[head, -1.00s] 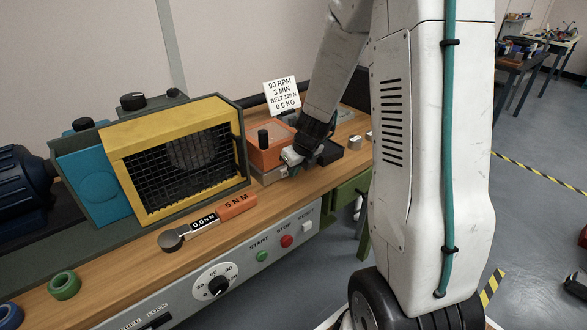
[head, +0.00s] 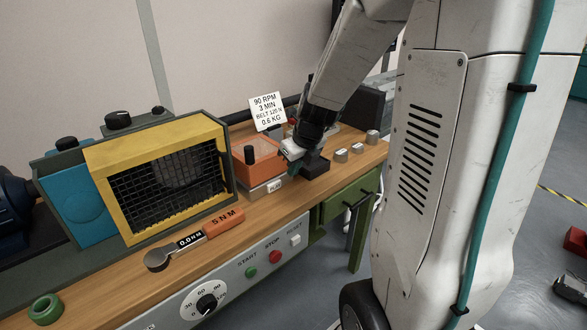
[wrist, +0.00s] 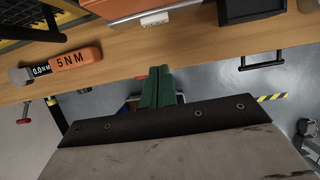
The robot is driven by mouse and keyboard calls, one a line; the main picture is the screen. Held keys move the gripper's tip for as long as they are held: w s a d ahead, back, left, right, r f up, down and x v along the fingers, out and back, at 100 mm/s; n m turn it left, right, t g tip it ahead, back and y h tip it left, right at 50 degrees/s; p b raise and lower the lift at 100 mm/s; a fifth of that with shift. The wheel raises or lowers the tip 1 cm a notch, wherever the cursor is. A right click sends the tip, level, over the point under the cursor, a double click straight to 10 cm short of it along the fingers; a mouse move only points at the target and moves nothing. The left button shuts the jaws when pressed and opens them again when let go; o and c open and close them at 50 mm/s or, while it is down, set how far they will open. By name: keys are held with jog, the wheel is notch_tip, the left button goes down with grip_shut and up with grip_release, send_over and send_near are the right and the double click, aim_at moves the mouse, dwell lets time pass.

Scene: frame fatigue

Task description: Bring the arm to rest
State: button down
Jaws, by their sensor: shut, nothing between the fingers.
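My arm (head: 345,65) reaches down over the wooden bench from the right side of the head view. My gripper (head: 290,154) is beside the orange box, above the bench top; whether it touches the box I cannot tell. In the wrist view its green fingers (wrist: 157,88) are together with nothing between them, in front of the bench's front edge as seen there.
The bench (head: 120,290) holds a yellow-framed guard (head: 150,148), a torque wrench (head: 195,238), a green ring (head: 45,308), an orange box (head: 262,160), a black tray (head: 315,166) and small metal weights (head: 356,148). A sign (head: 267,112) stands behind. Open floor (wrist: 215,80) lies in front.

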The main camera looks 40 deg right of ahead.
dwell(0.3)
jog(key=s+a+r+n+g, duration=0.1)
jog(key=s+a+r+n, duration=0.3)
jog(key=s+n, duration=0.3)
jog(key=s+a+r+n+g, duration=0.1)
jog(key=s+a+r+n, duration=0.3)
jog(key=n, duration=1.2)
jog(key=s+a+r+n+g, duration=0.1)
jog(key=s+a+r+n, duration=0.2)
jog(key=s+a+n, duration=0.5)
jog(key=s+n, duration=0.4)
jog(key=shift+a+r+n, duration=0.25)
jog(key=shift+r+n, duration=0.05)
jog(key=shift+r, duration=0.1)
